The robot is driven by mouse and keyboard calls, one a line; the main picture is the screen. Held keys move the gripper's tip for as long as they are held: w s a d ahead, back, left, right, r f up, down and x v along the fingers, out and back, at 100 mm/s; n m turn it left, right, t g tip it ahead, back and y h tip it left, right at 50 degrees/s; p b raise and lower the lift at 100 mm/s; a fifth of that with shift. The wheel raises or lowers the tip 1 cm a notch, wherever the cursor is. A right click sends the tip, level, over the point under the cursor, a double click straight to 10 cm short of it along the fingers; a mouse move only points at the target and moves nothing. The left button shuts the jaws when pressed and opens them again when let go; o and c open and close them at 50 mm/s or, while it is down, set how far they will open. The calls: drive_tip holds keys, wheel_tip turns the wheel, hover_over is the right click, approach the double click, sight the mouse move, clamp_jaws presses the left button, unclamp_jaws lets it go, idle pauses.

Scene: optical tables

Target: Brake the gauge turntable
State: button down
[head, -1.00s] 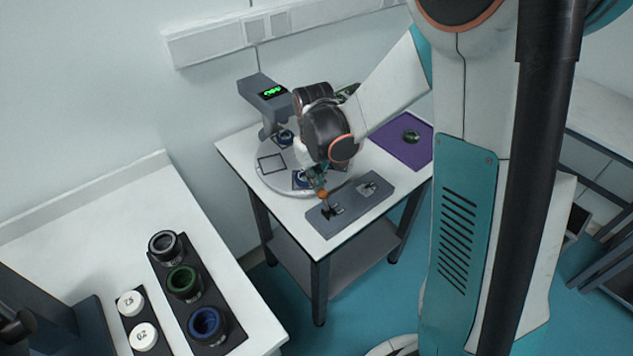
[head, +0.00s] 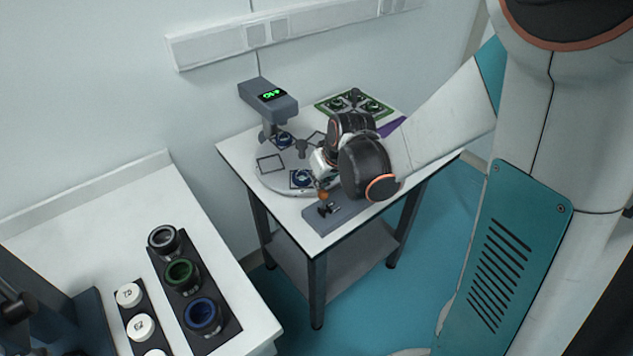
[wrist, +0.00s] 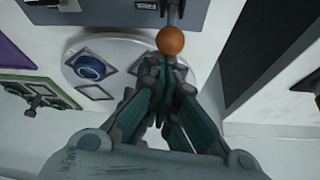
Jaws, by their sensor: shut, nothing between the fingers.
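The gauge turntable (head: 268,181) is a round pale disc on the white table, with square frames and blue-ringed parts on it. It also shows in the wrist view (wrist: 114,48). A grey gauge post (head: 268,101) with a green display stands over its back edge. An orange ball knob (head: 323,195) on a lever sits at the turntable's front, by a grey plate (head: 314,220). In the wrist view the knob (wrist: 171,40) lies just beyond my fingertips. My gripper (wrist: 163,62) is shut and empty, close to the knob; I cannot tell whether they touch.
A green-framed tray (head: 355,104) and a purple mat (head: 391,127) lie at the table's back right, partly behind my arm. A nearer bench (head: 60,240) at left holds ringed cylinders (head: 182,275) and white caps (head: 128,295). Teal floor (head: 430,235) is open right of the table.

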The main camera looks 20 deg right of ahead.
drive_tip(key=shift+s+d+r+t+y+b, duration=0.1)
drive_tip(key=shift+s+d+t+y+b, duration=0.15)
drive_tip(key=shift+s+t, duration=0.35)
drive_tip(key=shift+s+d+r+t+y+b, duration=0.15)
drive_tip(key=shift+s+t+b, duration=0.15)
drive_tip(key=shift+s+t, duration=0.3)
drive_tip(key=shift+w, duration=0.1)
drive_tip(key=shift+r, duration=0.1)
drive_tip(key=shift+r+p, duration=0.75)
drive_tip(key=shift+w+a+r, duration=0.1)
drive_tip(key=shift+w+r, duration=0.1)
drive_tip(key=p+v, duration=0.4)
drive_tip(key=v, duration=0.5)
drive_tip(key=shift+d+p, duration=0.3)
drive_tip(key=shift+p, duration=0.05)
